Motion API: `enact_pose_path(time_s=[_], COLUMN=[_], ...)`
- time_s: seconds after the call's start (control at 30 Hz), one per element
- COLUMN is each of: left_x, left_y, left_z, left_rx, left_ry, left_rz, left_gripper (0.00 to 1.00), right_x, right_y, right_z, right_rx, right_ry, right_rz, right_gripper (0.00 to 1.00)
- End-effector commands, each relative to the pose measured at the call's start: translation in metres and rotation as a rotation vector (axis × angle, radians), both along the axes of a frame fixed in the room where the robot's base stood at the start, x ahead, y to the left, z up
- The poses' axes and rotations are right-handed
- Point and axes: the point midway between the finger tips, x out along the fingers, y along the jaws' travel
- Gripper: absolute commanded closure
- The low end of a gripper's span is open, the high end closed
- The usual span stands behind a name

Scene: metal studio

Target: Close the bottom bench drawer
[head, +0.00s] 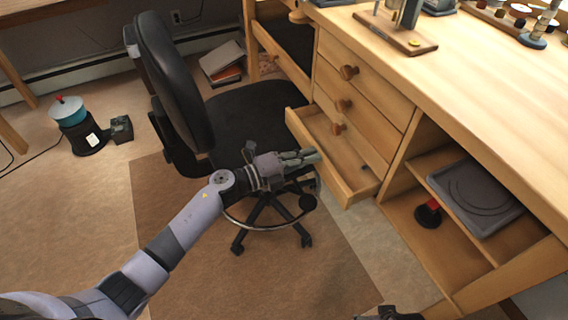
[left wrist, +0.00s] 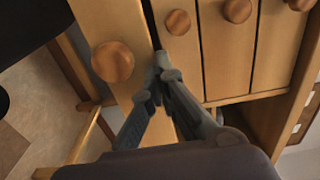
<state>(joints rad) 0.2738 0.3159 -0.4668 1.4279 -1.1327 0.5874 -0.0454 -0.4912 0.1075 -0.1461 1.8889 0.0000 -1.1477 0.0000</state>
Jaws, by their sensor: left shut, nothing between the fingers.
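The bottom bench drawer (head: 361,187) is pulled out from the wooden bench, with its inside showing from above. My left gripper (head: 312,156) is shut and empty, at the front panel of this drawer. In the left wrist view, the shut fingertips (left wrist: 164,62) lie at the edge of a front panel (left wrist: 118,22) with a round knob (left wrist: 112,62), beside a dark gap to the other fronts. I cannot tell whether they touch it. A dark part at the bottom edge of the head view may be my right gripper (head: 390,314); its fingers are not clear.
Closed drawers with round knobs (head: 348,72) sit above the open one. A black swivel chair (head: 250,115) stands close left of the drawer. An open shelf with a grey tray (head: 475,197) is to the right.

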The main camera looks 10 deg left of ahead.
Motion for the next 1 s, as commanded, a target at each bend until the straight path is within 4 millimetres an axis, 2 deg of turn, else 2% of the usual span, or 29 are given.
enact_pose_path(time_s=[0.2,0.4,1.0], left_x=[0.021,0.030,0.031], left_y=[-0.031,-0.045,-0.046], left_z=[0.000,0.000,-0.001], left_rx=[-0.001,0.001,0.002], left_ry=[-0.001,-0.001,0.001], left_rz=[-0.001,-0.001,-0.001], left_gripper=[1.00,1.00,1.00], right_x=[0.003,0.005,0.002], right_y=[0.000,0.001,0.000], right_z=[0.010,0.019,0.020], right_rx=[0.001,0.002,0.001], right_ry=[-0.008,-0.013,-0.008], right_rz=[-0.002,-0.002,-0.004], right_gripper=[0.31,0.31,0.31])
